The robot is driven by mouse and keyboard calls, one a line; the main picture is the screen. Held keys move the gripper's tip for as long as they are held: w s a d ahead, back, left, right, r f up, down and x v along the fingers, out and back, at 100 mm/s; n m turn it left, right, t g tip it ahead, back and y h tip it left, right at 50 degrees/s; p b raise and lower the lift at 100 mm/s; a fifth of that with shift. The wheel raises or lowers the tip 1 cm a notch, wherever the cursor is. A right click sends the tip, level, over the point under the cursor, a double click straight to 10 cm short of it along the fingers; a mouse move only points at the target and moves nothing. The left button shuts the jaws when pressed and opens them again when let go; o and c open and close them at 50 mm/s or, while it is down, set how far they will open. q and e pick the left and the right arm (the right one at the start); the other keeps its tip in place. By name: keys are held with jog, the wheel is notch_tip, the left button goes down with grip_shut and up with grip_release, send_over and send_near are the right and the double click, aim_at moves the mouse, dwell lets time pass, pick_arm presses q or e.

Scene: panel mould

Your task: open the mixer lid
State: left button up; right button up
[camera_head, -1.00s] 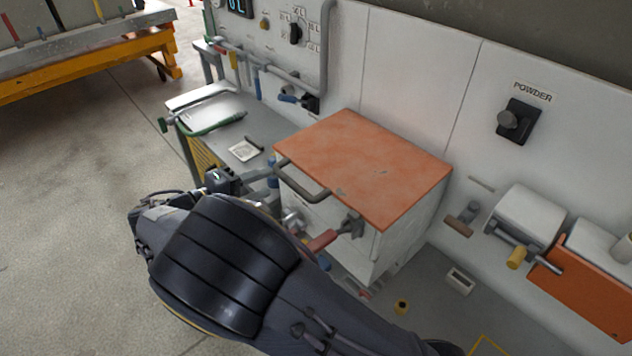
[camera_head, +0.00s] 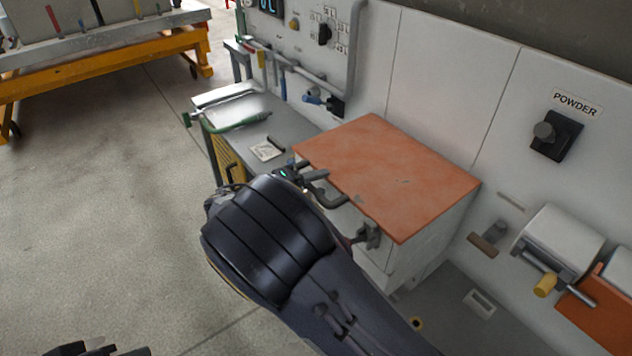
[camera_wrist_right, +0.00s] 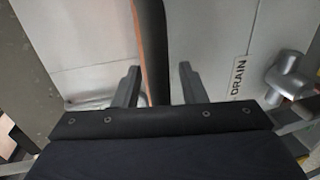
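The mixer is a white box (camera_head: 412,265) with a flat orange lid (camera_head: 390,175) lying shut on top. A dark bar handle (camera_head: 334,202) sticks out from the lid's front edge, partly hidden by my right arm. My right gripper (camera_head: 318,176) is at this handle. In the right wrist view its two fingers (camera_wrist_right: 158,85) are apart, with a dark bar (camera_wrist_right: 153,45) between them and gaps on both sides. A dark part at the bottom left edge of the head view may be my left gripper (camera_head: 95,350); its fingers cannot be made out.
A grey bench (camera_head: 236,106) with a green-handled tool stands left of the mixer. A black POWDER knob (camera_head: 545,132) is on the wall panel. A lever bracket (camera_head: 370,236) sits on the mixer's front. A DRAIN label (camera_wrist_right: 239,78) shows in the wrist view.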

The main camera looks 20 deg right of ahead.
jog(key=shift+d, duration=0.1)
jog(key=shift+f, duration=0.15)
grip_shut()
